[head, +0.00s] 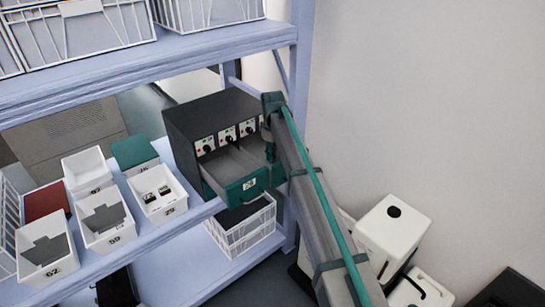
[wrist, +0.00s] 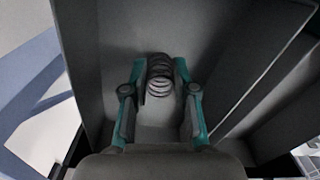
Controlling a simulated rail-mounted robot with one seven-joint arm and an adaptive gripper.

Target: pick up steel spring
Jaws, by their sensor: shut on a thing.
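The steel spring (wrist: 160,82) is a dark coil in the wrist view. It sits between the two teal fingers of my gripper (wrist: 159,72), which is shut on it. The fingers are inside a grey drawer compartment (wrist: 165,30), with grey walls around them. In the head view, the open drawer with a green front (head: 240,190) juts out of a dark cabinet (head: 205,108). My gripper (head: 270,150) reaches down at the drawer's right side there. The spring is hidden in the head view. I cannot tell whether the spring touches the drawer floor.
White bins (head: 103,241) and a green box (head: 134,150) stand on the shelf left of the cabinet. A shelf post (head: 301,60) rises just behind my arm. A wire basket (head: 243,235) lies below the drawer. White devices (head: 392,232) stand at the lower right.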

